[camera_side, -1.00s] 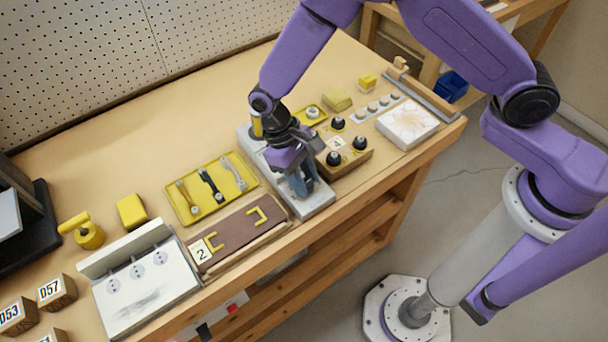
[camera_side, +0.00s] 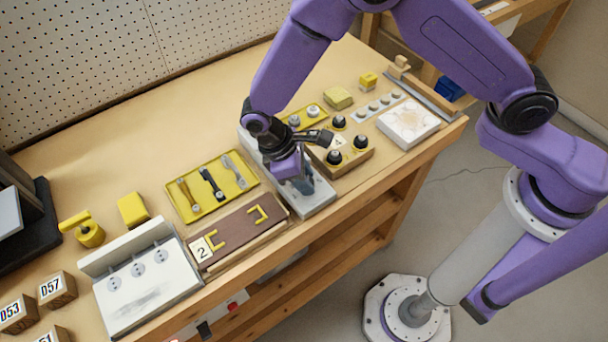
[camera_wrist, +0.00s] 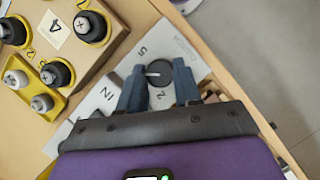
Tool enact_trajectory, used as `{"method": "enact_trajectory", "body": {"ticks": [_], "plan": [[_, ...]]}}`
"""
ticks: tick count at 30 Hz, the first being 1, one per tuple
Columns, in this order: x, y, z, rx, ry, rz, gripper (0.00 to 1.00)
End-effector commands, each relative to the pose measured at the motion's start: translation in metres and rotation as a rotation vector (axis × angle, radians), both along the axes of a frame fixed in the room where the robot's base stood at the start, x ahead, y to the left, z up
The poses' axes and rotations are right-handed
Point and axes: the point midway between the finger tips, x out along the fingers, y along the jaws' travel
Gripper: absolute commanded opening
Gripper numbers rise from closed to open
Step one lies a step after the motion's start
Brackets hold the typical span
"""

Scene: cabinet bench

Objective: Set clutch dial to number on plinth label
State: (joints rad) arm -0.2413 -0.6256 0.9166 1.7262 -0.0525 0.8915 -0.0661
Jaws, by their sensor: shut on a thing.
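The clutch dial (camera_wrist: 158,72) is a round black knob with a white pointer line, on a pale panel (camera_side: 318,203) marked CLUTCH. My gripper (camera_wrist: 157,88) is shut on the dial, with a blue finger on each side; in the side view my gripper (camera_side: 300,185) stands over the panel. The pointer lies roughly level in the wrist view. A 5 shows above the dial, a 2 below it and IN to the lower left; other marks are hidden. A wooden block (camera_side: 352,164) with black knobs carries a white card reading 4 (camera_wrist: 57,28). A card reading 2 (camera_side: 201,250) is on a brown board.
The brown board (camera_side: 235,225) with yellow brackets and a yellow tray (camera_side: 185,207) of handles lie left of the panel. The knob block stands close on its right. A white box (camera_side: 407,124) is further right.

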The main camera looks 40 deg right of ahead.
Motion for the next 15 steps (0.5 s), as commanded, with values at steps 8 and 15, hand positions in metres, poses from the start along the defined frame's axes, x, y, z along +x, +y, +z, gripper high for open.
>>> {"method": "enact_trajectory", "body": {"ticks": [8,15], "plan": [[0.0011,0.0011,0.001,0.003,-0.004,0.01,0.03],[0.001,0.0011,0.0009,0.004,-0.003,0.009,0.59]]}}
